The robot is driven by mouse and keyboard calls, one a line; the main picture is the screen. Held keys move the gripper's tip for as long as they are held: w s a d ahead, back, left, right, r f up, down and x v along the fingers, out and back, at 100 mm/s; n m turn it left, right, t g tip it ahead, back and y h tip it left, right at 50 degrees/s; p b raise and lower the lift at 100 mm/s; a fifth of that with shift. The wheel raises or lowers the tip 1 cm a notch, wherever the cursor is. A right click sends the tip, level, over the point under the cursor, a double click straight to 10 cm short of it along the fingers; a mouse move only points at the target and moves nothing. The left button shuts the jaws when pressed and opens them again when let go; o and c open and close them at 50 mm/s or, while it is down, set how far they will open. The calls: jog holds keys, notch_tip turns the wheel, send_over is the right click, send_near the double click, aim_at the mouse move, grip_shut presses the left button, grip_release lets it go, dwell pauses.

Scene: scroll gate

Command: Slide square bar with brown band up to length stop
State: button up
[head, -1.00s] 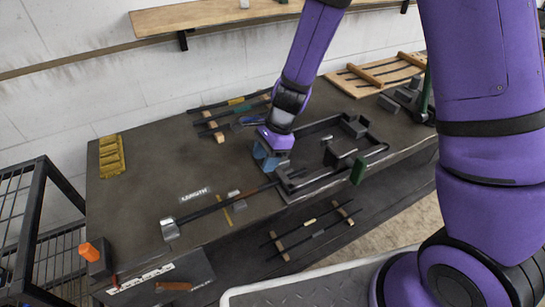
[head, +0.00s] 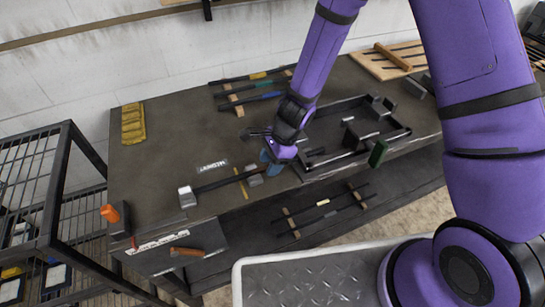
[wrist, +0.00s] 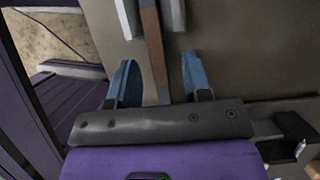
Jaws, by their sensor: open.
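The bar with the brown band shows in the wrist view as a brown strip (wrist: 153,55) running between my fingers, past two pale grey guide walls (wrist: 128,18). In the head view the dark bar (head: 222,183) lies on the bench and runs left towards a grey block-like stop (head: 187,197). I cannot tell whether its end touches the stop. My gripper (wrist: 156,80) is open, its blue fingers one on each side of the strip and apart from it. In the head view the gripper (head: 271,166) is at the bar's right part and hides it there.
A grey guide block (head: 255,179) and a yellow line (head: 241,183) are left of my gripper. A dark frame with blocks (head: 350,135) lies to the right. Several bars rest on a wooden rack (head: 232,103) behind. An orange-topped block (head: 112,214) stands at the front left.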

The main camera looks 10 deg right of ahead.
jog(key=shift+c, duration=0.4)
grip_shut()
jog(key=shift+a, duration=0.2)
jog(key=shift+s+a, duration=0.25)
jog(key=shift+a, duration=0.35)
jog(key=shift+c, duration=0.2)
grip_release()
jog(key=shift+s+a, duration=0.1)
jog(key=shift+a, duration=0.05)
jog(key=shift+r, duration=0.1)
jog(key=shift+o, duration=0.5)
jog(key=shift+r, duration=0.2)
jog(key=v, duration=1)
jog(key=shift+w+d, duration=0.3)
jog(key=shift+d, duration=0.15)
